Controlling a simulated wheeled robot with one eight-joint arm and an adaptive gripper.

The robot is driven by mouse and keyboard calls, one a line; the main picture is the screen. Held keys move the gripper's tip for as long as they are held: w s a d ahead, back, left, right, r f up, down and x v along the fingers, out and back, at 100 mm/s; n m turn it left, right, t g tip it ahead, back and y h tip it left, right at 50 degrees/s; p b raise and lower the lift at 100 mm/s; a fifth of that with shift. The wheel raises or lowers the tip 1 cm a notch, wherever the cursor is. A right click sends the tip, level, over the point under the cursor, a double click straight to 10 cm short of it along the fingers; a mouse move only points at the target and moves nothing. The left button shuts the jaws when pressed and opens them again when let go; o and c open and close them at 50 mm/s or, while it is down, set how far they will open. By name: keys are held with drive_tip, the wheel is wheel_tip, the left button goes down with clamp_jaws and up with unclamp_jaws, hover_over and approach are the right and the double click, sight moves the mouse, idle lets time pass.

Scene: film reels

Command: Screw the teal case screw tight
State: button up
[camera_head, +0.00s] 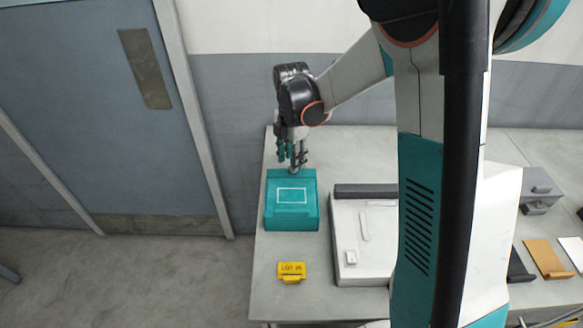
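The teal case (280,215) sits near the left end of the grey table, with a white rectangular outline on its top. My gripper (293,166) points down at the case's back edge, its fingertips at or just above that edge. I cannot tell whether they touch it. The case screw cannot be made out; the gripper may be covering it. The fingers are too small in the view to tell whether they are open or shut, or whether they hold anything.
Grey, orange and white items are farther right. The table (268,292) is bare around the sign.

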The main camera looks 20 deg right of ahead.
drive_tip(key=shift+f+b, duration=0.3)
drive_tip(key=shift+f, duration=1.2)
clamp_jaws()
